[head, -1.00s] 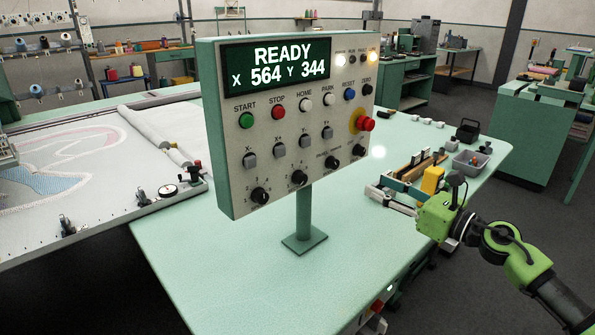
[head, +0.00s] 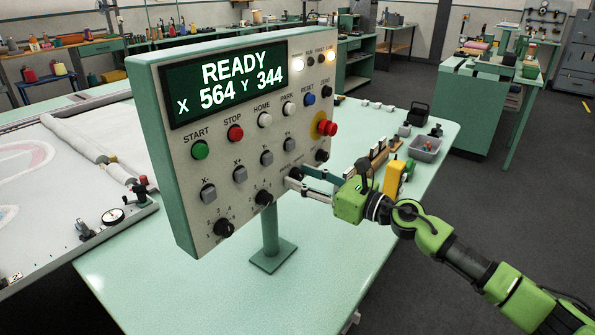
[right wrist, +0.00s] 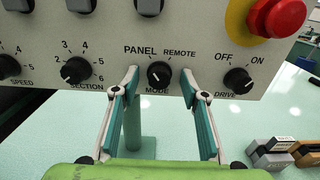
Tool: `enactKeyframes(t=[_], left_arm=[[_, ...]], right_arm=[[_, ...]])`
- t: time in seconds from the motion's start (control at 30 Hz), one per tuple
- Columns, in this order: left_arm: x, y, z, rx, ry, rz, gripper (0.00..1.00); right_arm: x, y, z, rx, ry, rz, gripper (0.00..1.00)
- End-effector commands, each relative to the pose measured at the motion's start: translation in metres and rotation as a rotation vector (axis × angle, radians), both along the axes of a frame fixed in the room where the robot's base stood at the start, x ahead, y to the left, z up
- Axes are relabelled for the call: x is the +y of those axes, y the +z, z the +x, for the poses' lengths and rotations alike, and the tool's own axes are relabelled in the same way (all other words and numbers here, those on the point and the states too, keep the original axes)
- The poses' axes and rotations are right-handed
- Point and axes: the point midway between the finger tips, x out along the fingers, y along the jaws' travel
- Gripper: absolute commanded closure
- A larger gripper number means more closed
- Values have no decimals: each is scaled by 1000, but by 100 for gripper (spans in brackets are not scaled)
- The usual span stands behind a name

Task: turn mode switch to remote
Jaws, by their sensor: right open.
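The mode switch (right wrist: 159,74) is a black round knob on the control panel's lower face, between the words PANEL and REMOTE, with MODE below it. Its pale mark seems to point up and left, toward PANEL. My right gripper (right wrist: 159,82) is open, with one fingertip on each side of the knob; I cannot tell whether they touch it. In the head view the right gripper (head: 299,177) reaches the panel from the right, and its fingers partly cover the switch. The control panel (head: 185,140) reads READY, X 564 Y 344. My left gripper is not in view.
The section knob (right wrist: 76,70) is left of the mode switch and the drive knob (right wrist: 238,80) right of it. A red emergency button (head: 329,128) sits above right. The panel stands on a post over a green table (head: 330,270). A grey bin (head: 425,147) is behind the arm.

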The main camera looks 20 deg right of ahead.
Motion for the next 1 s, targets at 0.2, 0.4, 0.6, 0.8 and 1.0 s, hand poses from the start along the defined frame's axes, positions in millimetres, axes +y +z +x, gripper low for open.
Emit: enactKeyframes(t=[0.2, 0.4, 0.6, 0.8, 1.0], left_arm=[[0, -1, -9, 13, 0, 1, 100], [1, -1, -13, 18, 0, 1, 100], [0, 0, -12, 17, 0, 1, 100], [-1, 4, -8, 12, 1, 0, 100], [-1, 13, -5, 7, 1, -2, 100]], right_arm=[[0, 0, 0, 0, 0, 0, 59], [0, 0, 0, 0, 0, 0, 98], [0, 0, 0, 2, 0, 2, 98], [0, 1, 0, 30, 0, 38, 98], [0, 2, 0, 100, 0, 129, 98]])
